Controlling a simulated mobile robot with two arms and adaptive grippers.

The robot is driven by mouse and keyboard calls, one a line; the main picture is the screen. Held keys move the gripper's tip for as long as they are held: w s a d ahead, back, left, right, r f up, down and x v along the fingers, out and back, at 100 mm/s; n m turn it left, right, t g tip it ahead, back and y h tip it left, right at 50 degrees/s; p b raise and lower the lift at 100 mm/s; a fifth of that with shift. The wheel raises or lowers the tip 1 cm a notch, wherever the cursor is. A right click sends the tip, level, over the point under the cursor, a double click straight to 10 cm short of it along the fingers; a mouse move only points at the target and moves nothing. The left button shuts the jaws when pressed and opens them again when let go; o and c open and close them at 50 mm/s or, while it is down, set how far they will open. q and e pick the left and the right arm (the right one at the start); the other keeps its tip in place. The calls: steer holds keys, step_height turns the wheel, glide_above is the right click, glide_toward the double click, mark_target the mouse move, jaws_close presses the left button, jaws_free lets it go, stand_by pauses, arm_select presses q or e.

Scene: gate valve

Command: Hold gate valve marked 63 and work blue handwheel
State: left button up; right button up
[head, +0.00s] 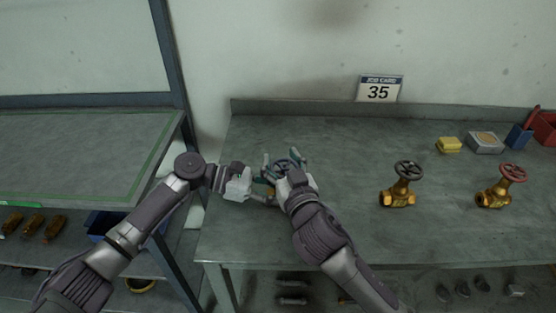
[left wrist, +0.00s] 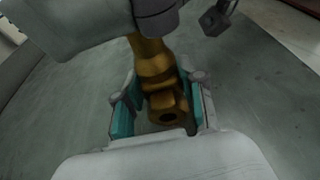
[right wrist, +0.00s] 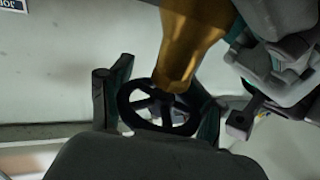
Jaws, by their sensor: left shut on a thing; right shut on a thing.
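A brass gate valve (left wrist: 152,65) stands at the left part of the bench, mostly hidden by my grippers in the head view. My left gripper (left wrist: 163,105) is shut on its lower body, one finger on each side of the hex end. The handwheel (head: 284,165) on top looks dark blue in the head view and nearly black in the right wrist view (right wrist: 128,107). My right gripper (right wrist: 160,106) is shut on the handwheel, with fingers on opposite sides of the rim. I see no number 63 on the valve; the job card (head: 379,89) reads 35.
On the bench (head: 330,250), a valve with a black handwheel (head: 400,184) and one with a red handwheel (head: 501,186) stand to the right. A yellow block (head: 449,145), a box (head: 486,142) and bins are at the back right. A shelf unit (head: 80,160) is at left.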

steer(key=shift+d+m+t+h, duration=0.2)
steer(key=shift+m+t+h, duration=0.3)
steer(key=shift+m+h, duration=1.3)
steer(key=shift+n+h, duration=0.3)
steer(key=shift+h, duration=0.2)
steer(key=o, duration=1)
steer(key=shift+d, duration=0.1)
steer(key=s, duration=0.8)
steer(key=s+d, duration=0.1)
steer(key=s, duration=0.3)
steer(key=shift+o, duration=0.5)
